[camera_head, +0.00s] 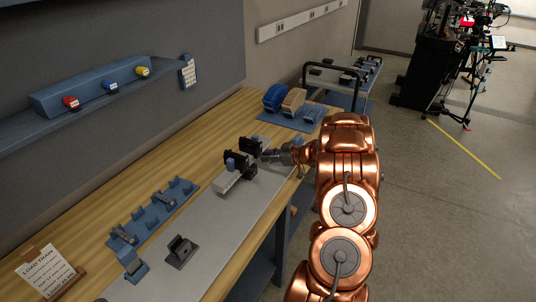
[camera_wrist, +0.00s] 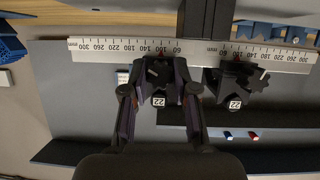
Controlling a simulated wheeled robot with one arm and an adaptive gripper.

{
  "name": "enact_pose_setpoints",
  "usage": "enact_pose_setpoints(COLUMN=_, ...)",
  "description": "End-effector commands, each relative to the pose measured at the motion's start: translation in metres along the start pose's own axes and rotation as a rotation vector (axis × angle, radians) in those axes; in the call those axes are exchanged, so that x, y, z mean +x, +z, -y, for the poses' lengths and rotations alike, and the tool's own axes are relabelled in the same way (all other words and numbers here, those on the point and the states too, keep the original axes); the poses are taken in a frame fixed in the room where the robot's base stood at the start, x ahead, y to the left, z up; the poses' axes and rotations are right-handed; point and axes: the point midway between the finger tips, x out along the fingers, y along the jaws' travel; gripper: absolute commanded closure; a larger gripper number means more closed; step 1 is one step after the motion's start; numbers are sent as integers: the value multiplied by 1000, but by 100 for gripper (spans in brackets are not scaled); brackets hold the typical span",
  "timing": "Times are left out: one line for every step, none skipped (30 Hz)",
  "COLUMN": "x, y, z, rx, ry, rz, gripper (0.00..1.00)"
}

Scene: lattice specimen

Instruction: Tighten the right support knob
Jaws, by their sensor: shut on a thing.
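A pale rail with a printed scale (camera_wrist: 110,48) crosses the wrist view, its numbers upside down. Two dark supports sit on it, each with a lobed black knob and a tag reading 22. My gripper (camera_wrist: 159,90) has its fingers on both sides of the left-hand knob in this view (camera_wrist: 156,71), shut on it. The other knob (camera_wrist: 240,80) stands free to the right. In the head view, my gripper (camera_head: 268,156) reaches in from the right beside the black supports (camera_head: 236,161); its fingertips are too small to read there.
The rail stands on a grey mat (camera_head: 215,225) on the wooden bench. A blue rack (camera_head: 158,212) and a black stand (camera_head: 180,251) are nearer. Blue and tan rolls (camera_head: 292,101) stand farther back. A small blue and a small red piece (camera_wrist: 253,136) show in the wrist view.

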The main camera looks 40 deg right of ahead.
Motion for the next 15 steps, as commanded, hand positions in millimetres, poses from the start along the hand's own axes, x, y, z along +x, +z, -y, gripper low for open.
enact_pose_setpoints(x=0, y=2, z=-1, rx=39, ry=-18, rz=2, gripper=100)
enact_pose_setpoints(x=0, y=3, z=-1, rx=66, ry=-28, rz=2, gripper=100)
enact_pose_setpoints(x=0, y=3, z=0, rx=102, ry=-44, rz=1, gripper=100)
enact_pose_setpoints(x=0, y=3, z=0, rx=129, ry=-55, rz=1, gripper=100)
enact_pose_setpoints(x=0, y=3, z=0, rx=156, ry=-66, rz=0, gripper=100)
enact_pose_setpoints(x=0, y=2, z=-1, rx=188, ry=-81, rz=0, gripper=100)
enact_pose_setpoints(x=0, y=2, z=-1, rx=214, ry=-91, rz=-1, gripper=100)
enact_pose_setpoints(x=0, y=2, z=-1, rx=240, ry=-102, rz=0, gripper=100)
enact_pose_setpoints(x=0, y=3, z=-2, rx=277, ry=-115, rz=1, gripper=100)
enact_pose_setpoints(x=0, y=4, z=-1, rx=305, ry=-127, rz=2, gripper=100)
enact_pose_setpoints(x=1, y=4, z=-1, rx=332, ry=-138, rz=1, gripper=100)
enact_pose_setpoints(x=1, y=4, z=-2, rx=366, ry=-153, rz=1, gripper=100)
enact_pose_setpoints(x=1, y=4, z=-2, rx=392, ry=-165, rz=1, gripper=100)
enact_pose_setpoints(x=1, y=3, z=-1, rx=418, ry=-176, rz=0, gripper=100)
enact_pose_setpoints(x=1, y=4, z=-1, rx=453, ry=-191, rz=1, gripper=100)
